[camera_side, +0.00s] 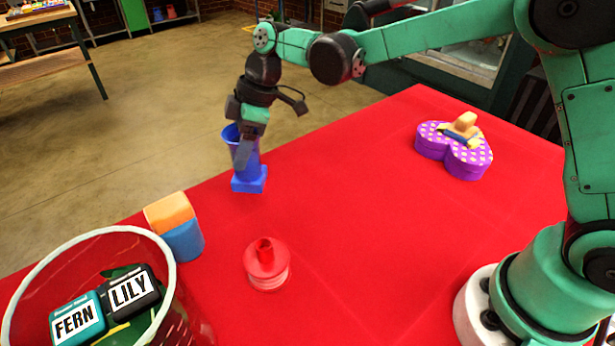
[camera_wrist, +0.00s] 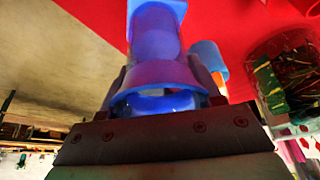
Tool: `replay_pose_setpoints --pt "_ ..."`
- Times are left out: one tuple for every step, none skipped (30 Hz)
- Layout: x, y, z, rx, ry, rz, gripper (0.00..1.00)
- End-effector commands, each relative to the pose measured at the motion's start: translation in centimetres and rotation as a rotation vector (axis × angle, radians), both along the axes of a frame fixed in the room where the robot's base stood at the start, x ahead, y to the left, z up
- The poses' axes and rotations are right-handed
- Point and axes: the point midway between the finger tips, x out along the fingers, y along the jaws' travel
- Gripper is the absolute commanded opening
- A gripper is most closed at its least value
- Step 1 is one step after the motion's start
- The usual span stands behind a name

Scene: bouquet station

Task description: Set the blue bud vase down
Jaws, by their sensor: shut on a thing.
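The blue bud vase (camera_side: 250,168) has a flared rim and a square foot, and stands upright near the far-left edge of the red table (camera_side: 350,240). My gripper (camera_side: 243,150) comes down from above and is shut on the vase's upper part, with a finger across its front. In the wrist view the vase (camera_wrist: 157,35) stretches away between the two fingers (camera_wrist: 160,85), its rim nearest the camera. I cannot tell whether its foot touches the cloth.
An orange-and-blue block (camera_side: 175,226) stands left of the vase. A red stepped piece (camera_side: 266,266) is in front. A clear bin (camera_side: 100,232) holds FERN and LILY tags at front left. A purple dotted heart box (camera_side: 455,155) sits at right. The middle cloth is clear.

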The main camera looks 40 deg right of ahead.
Motion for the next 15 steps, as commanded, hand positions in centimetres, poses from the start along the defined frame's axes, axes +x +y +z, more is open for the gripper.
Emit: replay_pose_setpoints --pt "0.0 0.0 -0.4 0.0 0.0 0.0 0.0" --pt "0.0 0.0 -0.6 0.0 0.0 0.0 0.0" --pt "0.0 0.0 -1.1 0.0 0.0 0.0 0.0" --pt "0.0 0.0 -1.5 0.0 0.0 0.0 0.0" --pt "0.0 0.0 -2.0 0.0 0.0 0.0 0.0" --pt "0.0 0.0 -2.7 0.0 0.0 0.0 0.0" --pt "0.0 0.0 -3.1 0.0 0.0 0.0 0.0" --pt "0.0 0.0 -3.5 0.0 0.0 0.0 0.0" --pt "0.0 0.0 -3.9 0.0 0.0 0.0 0.0" --pt "0.0 0.0 -4.0 0.0 0.0 0.0 0.0" --pt "0.0 0.0 -4.2 0.001 0.0 0.0 0.0" --pt "0.0 0.0 -4.2 0.001 0.0 0.0 0.0" --pt "0.0 0.0 -4.2 0.0 0.0 0.0 0.0" --pt "0.0 0.0 -4.2 0.0 0.0 0.0 0.0" --pt "0.0 0.0 -4.2 0.0 0.0 0.0 0.0"
